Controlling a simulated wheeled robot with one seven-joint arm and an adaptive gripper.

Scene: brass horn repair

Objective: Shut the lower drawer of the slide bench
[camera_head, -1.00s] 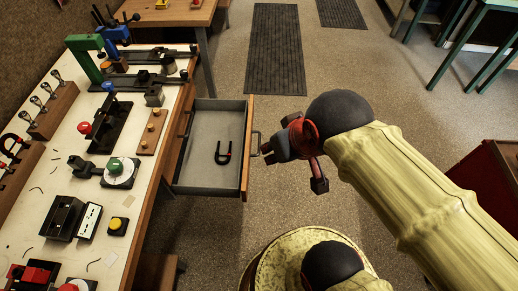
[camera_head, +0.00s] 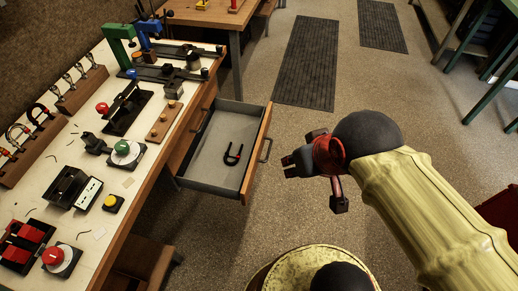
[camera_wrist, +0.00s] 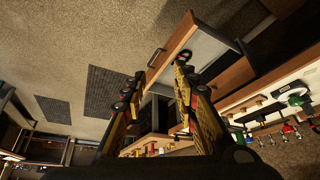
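The open drawer (camera_head: 213,153) of the slide bench sticks out to the right, with a grey inside, a wooden front (camera_head: 257,152) and a bar handle (camera_head: 266,150). A dark U-shaped piece with red tips (camera_head: 232,158) lies in it. My gripper (camera_head: 287,166) is just right of the handle, apart from it and pointing left. The drawer front (camera_wrist: 172,46) and handle (camera_wrist: 153,57) show beyond the fingertips there.
The bench top (camera_head: 42,203) carries clamps, fixtures and a red button (camera_head: 53,257) along the left. Another table (camera_head: 205,14) stands at the back. Dark floor mats (camera_head: 307,65) lie beyond the drawer. The floor right of the drawer is clear except for my arm.

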